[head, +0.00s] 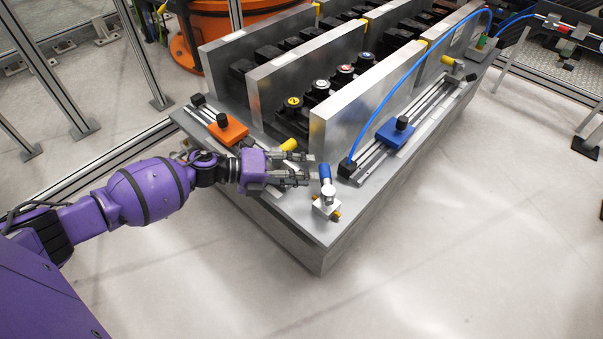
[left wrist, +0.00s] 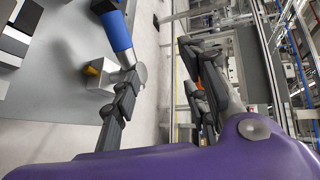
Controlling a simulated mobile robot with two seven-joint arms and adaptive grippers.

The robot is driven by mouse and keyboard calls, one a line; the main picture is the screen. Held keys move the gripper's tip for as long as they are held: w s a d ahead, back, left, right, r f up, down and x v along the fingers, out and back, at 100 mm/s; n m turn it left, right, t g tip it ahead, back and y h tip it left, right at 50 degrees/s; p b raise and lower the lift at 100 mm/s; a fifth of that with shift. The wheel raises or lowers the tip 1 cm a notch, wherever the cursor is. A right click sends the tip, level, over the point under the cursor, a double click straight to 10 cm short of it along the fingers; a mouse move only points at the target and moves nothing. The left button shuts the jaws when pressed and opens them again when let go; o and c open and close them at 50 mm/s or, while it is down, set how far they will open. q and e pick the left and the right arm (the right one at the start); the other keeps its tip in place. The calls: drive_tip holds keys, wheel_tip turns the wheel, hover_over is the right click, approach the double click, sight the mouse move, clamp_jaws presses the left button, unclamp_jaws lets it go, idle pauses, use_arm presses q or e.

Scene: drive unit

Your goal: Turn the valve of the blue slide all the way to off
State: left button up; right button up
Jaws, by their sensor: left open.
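The blue slide (head: 396,133) sits on rails along the right side of the metal bench, with a black knob on top. Near the bench's front corner is a silver valve (head: 326,207) with a blue handle (head: 324,173) and a yellow end. The handle points toward the back of the bench in the head view. In the left wrist view the blue handle (left wrist: 117,32) is at upper left, beside one finger. My left gripper (head: 308,178) is open, just left of the handle; its spread fingers (left wrist: 160,62) show in the wrist view. Whether a finger touches the handle is unclear. My right gripper is out of view.
An orange slide (head: 228,130) sits on rails at the bench's left, with a yellow-handled part (head: 289,145) nearby. Upright metal plates (head: 372,98) stand behind the valve. A blue hose (head: 408,65) arches above the blue slide. The floor in front is clear.

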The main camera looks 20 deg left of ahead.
sight(327, 184)
use_arm(q)
drive_tip(key=shift+d+r+n, duration=0.15)
drive_tip(key=shift+n, duration=0.15)
drive_tip(key=shift+c, duration=1.3)
drive_tip(key=r+n+t, duration=0.1)
drive_tip(key=n+t, duration=0.1)
drive_tip(key=n, duration=0.1)
drive_tip(key=w+r+n+t+b, duration=0.1)
drive_tip(key=n+t, duration=0.1)
drive_tip(key=n, duration=0.1)
drive_tip(key=w+r+n+t, duration=0.1)
drive_tip(key=n, duration=0.2)
drive_tip(key=shift+a+r+n+t+y, duration=0.3)
drive_tip(key=shift+a+t, duration=0.1)
clamp_jaws()
drive_tip(key=s+a+f+n+t+y+b, duration=0.15)
drive_tip(key=a+n+y, duration=0.25)
drive_tip(key=n, duration=0.8)
drive_tip(key=s+a+f+n+t+y+b, duration=0.1)
drive_tip(key=a+f+n+y, duration=0.25)
drive_tip(key=n, duration=0.75)
drive_tip(key=s+f+n+b, duration=0.15)
drive_tip(key=s+n, duration=0.35)
drive_tip(key=n, duration=0.5)
drive_tip(key=w+d+f+p, duration=0.2)
drive_tip(key=w+d, duration=0.4)
drive_tip(key=w, duration=0.5)
drive_tip(key=shift+d+f+g, duration=0.3)
drive_tip(key=shift+f+g, duration=0.15)
drive_tip(key=shift+f, duration=0.15)
